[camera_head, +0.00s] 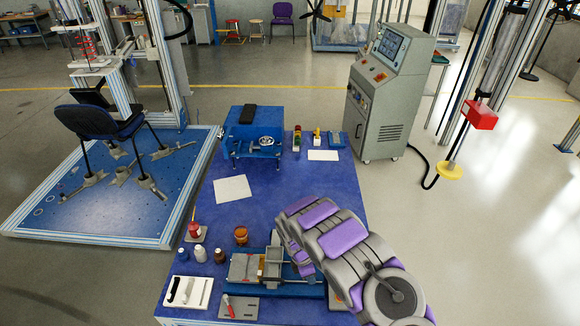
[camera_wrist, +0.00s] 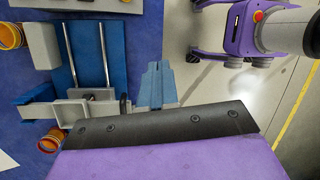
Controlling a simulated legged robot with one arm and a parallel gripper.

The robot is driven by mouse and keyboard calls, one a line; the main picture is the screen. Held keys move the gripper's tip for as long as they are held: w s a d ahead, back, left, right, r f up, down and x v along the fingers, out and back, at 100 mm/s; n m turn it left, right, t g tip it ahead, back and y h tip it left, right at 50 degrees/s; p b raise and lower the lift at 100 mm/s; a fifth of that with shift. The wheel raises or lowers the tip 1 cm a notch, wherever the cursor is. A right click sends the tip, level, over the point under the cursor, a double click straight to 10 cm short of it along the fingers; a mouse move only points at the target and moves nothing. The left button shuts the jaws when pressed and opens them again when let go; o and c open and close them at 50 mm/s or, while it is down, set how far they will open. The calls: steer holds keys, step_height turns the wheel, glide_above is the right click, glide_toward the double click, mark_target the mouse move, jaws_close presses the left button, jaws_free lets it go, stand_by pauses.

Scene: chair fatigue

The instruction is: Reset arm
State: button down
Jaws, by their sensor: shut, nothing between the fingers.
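My arm (camera_head: 335,240) is grey and purple and reaches in from the lower right in the head view. My gripper (camera_head: 285,217) is at its far end, above the right part of a blue clamping fixture (camera_head: 245,268) on the workbench. In the wrist view my gripper (camera_wrist: 160,125) spans the bottom as a black and purple jaw. It is shut and holds nothing. The fixture's two metal rods and grey blocks (camera_wrist: 88,108) show at the left of the wrist view. The arm hides part of the fixture in the head view.
The blue workbench (camera_head: 290,185) also holds a blue machine (camera_head: 255,135), a paper sheet (camera_head: 233,189), an amber jar (camera_head: 241,235), small bottles (camera_head: 200,254) and a white tray (camera_head: 188,292). A control cabinet (camera_head: 385,95) stands behind right, a chair test rig (camera_head: 110,205) left. Open floor lies right.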

steer(key=d+r+m+h, duration=0.1)
steer(key=d+r+m, duration=0.2)
steer(key=d+r, duration=0.35)
steer(key=d+r+m, duration=0.3)
steer(key=d+r, duration=0.1)
steer(key=r, duration=0.5)
steer(key=s+d+r+m, duration=0.2)
steer(key=s+r+m, duration=0.15)
steer(key=r, duration=0.35)
steer(key=s+d+r+m, duration=0.2)
steer(key=s+r, duration=0.2)
steer(key=r, duration=0.2)
steer(key=s+a+r+m+y+b, duration=0.15)
steer(key=s+r+m, duration=0.35)
steer(key=s+r, duration=0.6)
steer(key=s+a+m+y, duration=0.1)
steer(key=s+a+m, duration=0.1)
steer(key=s, duration=0.7)
steer(key=s+a+m+y, duration=0.1)
steer(key=s+a+m, duration=0.1)
steer(key=s, duration=0.8)
steer(key=shift+a+r+y, duration=0.35)
steer(key=shift+a+r, duration=0.05)
steer(key=shift+a, duration=0.4)
